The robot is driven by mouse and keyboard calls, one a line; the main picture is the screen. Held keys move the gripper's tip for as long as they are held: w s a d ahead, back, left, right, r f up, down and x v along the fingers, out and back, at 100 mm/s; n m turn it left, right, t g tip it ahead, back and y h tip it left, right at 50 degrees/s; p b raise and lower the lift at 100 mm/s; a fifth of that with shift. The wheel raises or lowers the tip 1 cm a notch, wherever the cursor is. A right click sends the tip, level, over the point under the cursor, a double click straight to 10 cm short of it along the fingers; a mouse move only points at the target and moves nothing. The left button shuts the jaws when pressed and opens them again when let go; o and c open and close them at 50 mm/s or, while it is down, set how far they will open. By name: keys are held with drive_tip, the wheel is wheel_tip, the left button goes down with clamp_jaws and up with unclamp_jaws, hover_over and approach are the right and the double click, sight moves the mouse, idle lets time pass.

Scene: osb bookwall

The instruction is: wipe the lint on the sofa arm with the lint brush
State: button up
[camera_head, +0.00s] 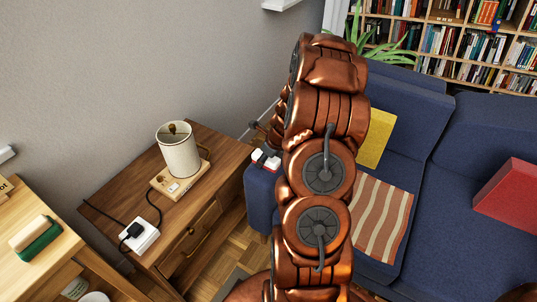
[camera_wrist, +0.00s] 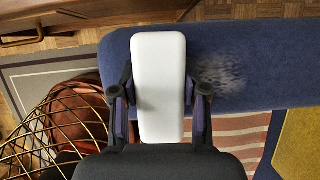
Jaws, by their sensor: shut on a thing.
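My gripper (camera_wrist: 160,92) is shut on the lint brush (camera_wrist: 158,60), a long white block with rounded corners in the wrist view. Its underside is hidden there. The blue sofa arm (camera_wrist: 275,62) runs behind the brush, and a pale, fuzzy lint patch (camera_wrist: 222,78) lies on it just right of the brush. I cannot tell whether the brush touches the fabric. In the head view, a small white and red part of the brush (camera_head: 265,160) shows by the sofa arm (camera_head: 260,200); my arm hides most of the gripper and the lint.
A wooden side table (camera_head: 214,150) with a cream lamp (camera_head: 179,150) and a white power strip (camera_head: 142,235) stands left of the sofa. A striped blanket (camera_head: 382,218) and yellow cushion (camera_head: 376,138) lie on the seat. A wire basket (camera_wrist: 60,130) holds brown cloth.

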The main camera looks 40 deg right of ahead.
wheel_tip(320, 180, up, 3)
drive_tip(key=shift+f+p, duration=0.1)
drive_tip(key=shift+p, duration=0.85)
wheel_tip(320, 180, up, 5)
drive_tip(key=p, duration=0.5)
